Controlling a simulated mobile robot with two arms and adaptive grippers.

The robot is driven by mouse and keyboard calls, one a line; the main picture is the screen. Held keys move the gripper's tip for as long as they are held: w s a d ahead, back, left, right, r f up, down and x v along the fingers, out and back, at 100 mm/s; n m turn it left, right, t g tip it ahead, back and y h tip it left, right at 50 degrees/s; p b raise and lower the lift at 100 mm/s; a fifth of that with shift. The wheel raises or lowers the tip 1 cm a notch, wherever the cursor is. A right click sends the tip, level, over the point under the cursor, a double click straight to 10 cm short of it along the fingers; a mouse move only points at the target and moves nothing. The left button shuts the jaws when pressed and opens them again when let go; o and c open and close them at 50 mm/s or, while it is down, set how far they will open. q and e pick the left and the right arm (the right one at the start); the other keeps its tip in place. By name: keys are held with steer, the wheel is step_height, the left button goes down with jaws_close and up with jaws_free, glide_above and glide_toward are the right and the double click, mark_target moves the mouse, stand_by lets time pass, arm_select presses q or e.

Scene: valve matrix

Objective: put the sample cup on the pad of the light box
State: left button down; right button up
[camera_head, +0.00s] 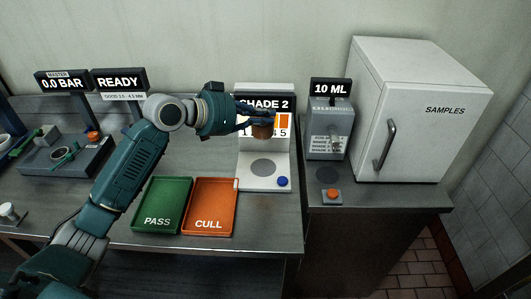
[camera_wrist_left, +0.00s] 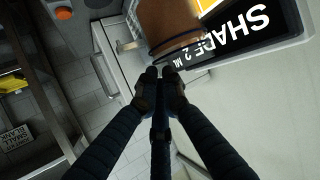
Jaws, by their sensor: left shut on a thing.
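The sample cup (camera_head: 262,131) is brown and hangs below my left gripper (camera_head: 266,114), in front of the lit panel of the light box (camera_head: 246,184). The left gripper is shut on the cup, which is clear of the pad. The pad (camera_head: 263,168) is a grey disc on the white base of the light box, below the cup, and looks bare. In the left wrist view the fingers (camera_wrist_left: 163,74) meet at the cup's (camera_wrist_left: 165,22) edge, with the SHADE 2 sign beside it. The gripper hides part of the sign. My right gripper is not in view.
A blue button (camera_head: 282,181) sits at the base's front right corner. The green PASS tray (camera_head: 162,196) and orange CULL tray (camera_head: 208,196) lie left of the light box. A 10 ML dispenser (camera_head: 328,130) and the white SAMPLES fridge (camera_head: 385,90) stand to the right.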

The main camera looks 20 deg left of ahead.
mark_target(267, 130)
arm_select(q)
step_height(267, 130, down, 5)
steer(key=shift+w+r+p, duration=0.1)
steer(key=shift+p, duration=0.35)
step_height(267, 130, down, 9)
steer(key=shift+w+p, duration=0.15)
steer(key=shift+p, duration=0.5)
steer(key=c, duration=2.4)
jaws_free()
steer(key=shift+f, duration=0.25)
steer(key=o, duration=0.5)
steer(key=shift+c, duration=0.2)
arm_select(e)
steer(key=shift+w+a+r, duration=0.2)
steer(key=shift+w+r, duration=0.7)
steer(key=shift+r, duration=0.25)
arm_select(q)
steer(key=shift+r, duration=0.15)
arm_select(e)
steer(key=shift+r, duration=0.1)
